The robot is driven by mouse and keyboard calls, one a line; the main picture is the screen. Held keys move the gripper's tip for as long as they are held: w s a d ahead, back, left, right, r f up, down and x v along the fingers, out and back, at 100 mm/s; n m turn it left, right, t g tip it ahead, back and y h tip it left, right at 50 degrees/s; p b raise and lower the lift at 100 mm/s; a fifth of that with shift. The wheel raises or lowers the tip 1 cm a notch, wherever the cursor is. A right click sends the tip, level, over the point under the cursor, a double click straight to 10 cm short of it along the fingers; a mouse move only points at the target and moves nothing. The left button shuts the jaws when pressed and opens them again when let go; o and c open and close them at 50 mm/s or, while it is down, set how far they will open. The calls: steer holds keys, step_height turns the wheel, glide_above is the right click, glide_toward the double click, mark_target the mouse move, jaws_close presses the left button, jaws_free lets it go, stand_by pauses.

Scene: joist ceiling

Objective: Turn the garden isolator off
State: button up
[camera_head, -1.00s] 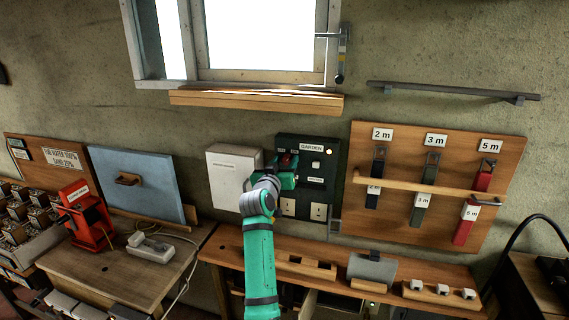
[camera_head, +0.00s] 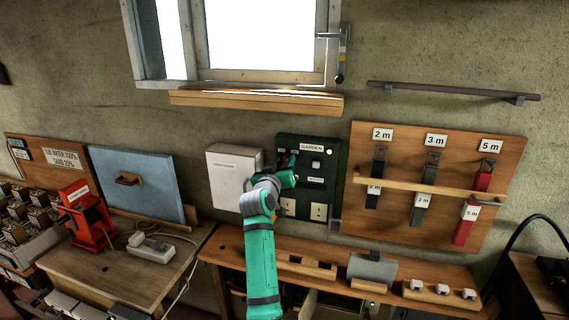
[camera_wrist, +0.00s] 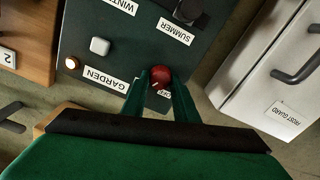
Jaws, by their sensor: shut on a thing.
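The garden isolator is a round red knob (camera_wrist: 160,75) on a dark green panel (camera_head: 327,170); a GARDEN label (camera_wrist: 105,79) is beside it. In the wrist view, which looks upside down, my gripper (camera_wrist: 160,84) has its two green fingers on either side of the knob, shut on it. A small OFF label (camera_wrist: 164,93) is partly covered by a finger. In the head view my gripper (camera_head: 284,166) is at the panel's upper left and mostly hides the knob.
A white FROST GUARD box (camera_head: 234,176) is close left of the panel. The panel also has a white button (camera_wrist: 100,46) and a dark knob (camera_wrist: 189,11) by the SUMMER label. A wooden strap board (camera_head: 400,146) is to the right, and a bench (camera_head: 330,262) is below.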

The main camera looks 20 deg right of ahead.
steer(key=n, duration=1)
steer(key=shift+w+f+n, duration=0.1)
steer(key=shift+f+n, duration=0.05)
steer(key=shift+n, duration=0.25)
steer(key=shift+a+n, duration=0.1)
steer(key=shift+n, duration=1.6)
steer(key=o, duration=1.1)
steer(key=shift+c, duration=0.2)
steer(key=v, duration=1.1)
steer(key=shift+w, duration=0.1)
